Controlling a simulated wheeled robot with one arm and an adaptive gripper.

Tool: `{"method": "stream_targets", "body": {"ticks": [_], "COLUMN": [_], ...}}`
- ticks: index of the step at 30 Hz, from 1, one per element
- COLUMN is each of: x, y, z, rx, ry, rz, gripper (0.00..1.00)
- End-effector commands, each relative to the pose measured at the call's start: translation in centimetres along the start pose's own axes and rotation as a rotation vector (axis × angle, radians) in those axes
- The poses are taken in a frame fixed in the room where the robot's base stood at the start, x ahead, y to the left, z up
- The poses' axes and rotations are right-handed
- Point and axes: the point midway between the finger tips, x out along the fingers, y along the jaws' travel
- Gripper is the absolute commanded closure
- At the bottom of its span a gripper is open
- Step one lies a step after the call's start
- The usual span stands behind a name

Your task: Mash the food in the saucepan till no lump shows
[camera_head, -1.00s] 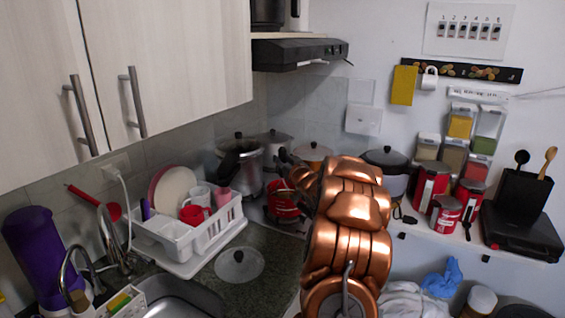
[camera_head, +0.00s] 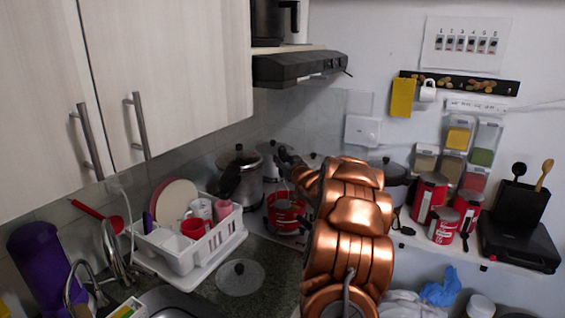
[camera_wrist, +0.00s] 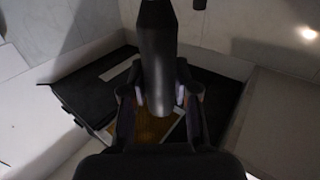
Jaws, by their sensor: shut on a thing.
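In the wrist view my gripper (camera_wrist: 160,94) is shut on a thick dark handle (camera_wrist: 157,55), which stands upright between the fingers. The working end of this tool is hidden, so I cannot tell what it touches. A brown-yellow patch (camera_wrist: 152,128) shows below the fingers; I cannot tell whether it is food. In the head view a red pot (camera_head: 286,216) stands at the back of the counter, beside my copper arm. It may be the saucepan. Its contents and any lumps are not visible, and my gripper is not clear there.
A white dish rack (camera_head: 180,255) with plates and cups stands left of the red pot, with a glass lid (camera_head: 240,277) in front. A tall steel pot (camera_head: 240,178) is behind. Red canisters (camera_head: 430,195) line the right shelf. A range hood (camera_head: 300,67) hangs above.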

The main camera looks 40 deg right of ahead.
Motion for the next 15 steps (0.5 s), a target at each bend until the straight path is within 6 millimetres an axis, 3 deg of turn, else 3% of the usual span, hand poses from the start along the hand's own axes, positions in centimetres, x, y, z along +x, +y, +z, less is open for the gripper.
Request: {"method": "stream_targets", "body": {"ticks": [15], "x": [0.0], "y": [0.0], "z": [-4.5], "rx": [0.000], "ry": [0.003], "rz": [0.000], "gripper": [1.00]}}
